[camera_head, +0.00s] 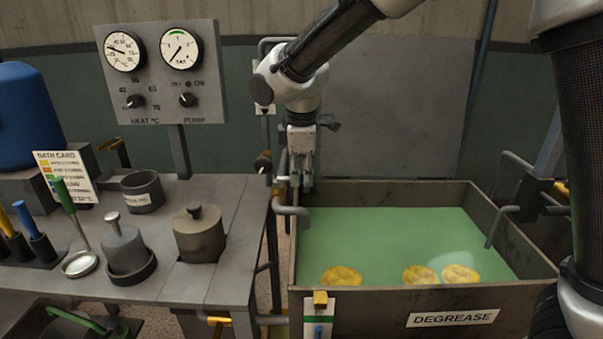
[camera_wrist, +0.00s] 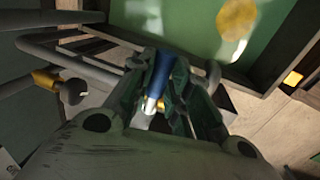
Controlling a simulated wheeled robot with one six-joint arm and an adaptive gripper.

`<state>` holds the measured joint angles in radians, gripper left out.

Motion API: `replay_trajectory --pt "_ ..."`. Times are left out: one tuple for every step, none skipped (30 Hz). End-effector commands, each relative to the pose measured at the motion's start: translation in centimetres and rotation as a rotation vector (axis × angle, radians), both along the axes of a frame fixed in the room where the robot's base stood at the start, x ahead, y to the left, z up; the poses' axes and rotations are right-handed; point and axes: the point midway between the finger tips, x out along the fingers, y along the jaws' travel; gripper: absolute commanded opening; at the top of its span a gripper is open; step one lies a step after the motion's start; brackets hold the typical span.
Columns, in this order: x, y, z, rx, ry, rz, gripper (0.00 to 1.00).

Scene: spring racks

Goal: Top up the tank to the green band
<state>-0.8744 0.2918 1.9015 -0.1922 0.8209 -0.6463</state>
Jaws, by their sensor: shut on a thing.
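The tank (camera_head: 434,322), labelled DEGREASE, stands at right. It holds green liquid (camera_head: 390,240) with several yellow patches floating. A gauge strip (camera_head: 318,320) with a green band and a yellow block on top is on its front left; I cannot clearly read its level. My gripper (camera_head: 301,183) points down at the tank's back left corner, beside a grey bent pipe (camera_head: 290,210). In the wrist view my gripper (camera_wrist: 160,85) is shut on a blue handle (camera_wrist: 159,72) with a pale metal end. What the handle belongs to is hidden.
A grey bench (camera_head: 215,275) at left carries lidded pots, a cup (camera_head: 142,190), a bath card (camera_head: 66,178) and coloured-handled tools (camera_head: 35,235). A panel (camera_head: 160,70) with two dials and knobs stands behind. Pipes and rails run between bench and tank.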

Motion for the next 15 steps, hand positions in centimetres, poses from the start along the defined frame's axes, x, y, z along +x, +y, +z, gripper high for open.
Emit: replay_trajectory --pt "0.09 0.04 0.09 0.001 -0.003 0.003 0.00" --pt "0.09 0.04 0.09 0.001 -0.003 0.003 0.00" --pt "0.10 0.05 0.09 0.001 -0.003 0.003 0.00" --pt "0.10 0.05 0.10 0.001 -0.003 0.003 0.00" --pt "0.10 0.05 0.10 0.001 -0.003 0.003 0.00" --pt "0.10 0.05 0.10 0.001 -0.004 0.003 0.00" --pt "0.10 0.05 0.10 0.001 -0.004 0.002 0.24" --pt "0.10 0.05 0.10 0.002 -0.004 0.002 0.30" --pt "0.09 0.05 0.09 0.001 -0.003 0.002 0.37" --pt "0.08 0.05 0.09 0.001 -0.003 0.002 0.41" --pt "0.08 0.05 0.08 0.001 -0.003 0.001 0.41" --pt "0.07 0.03 0.06 0.001 -0.003 0.001 0.41" --pt "0.07 0.03 0.06 0.001 -0.002 0.001 0.41" --pt "0.06 0.03 0.06 0.001 -0.002 0.001 0.41" --pt "0.05 0.03 0.05 0.001 -0.002 0.001 0.41"
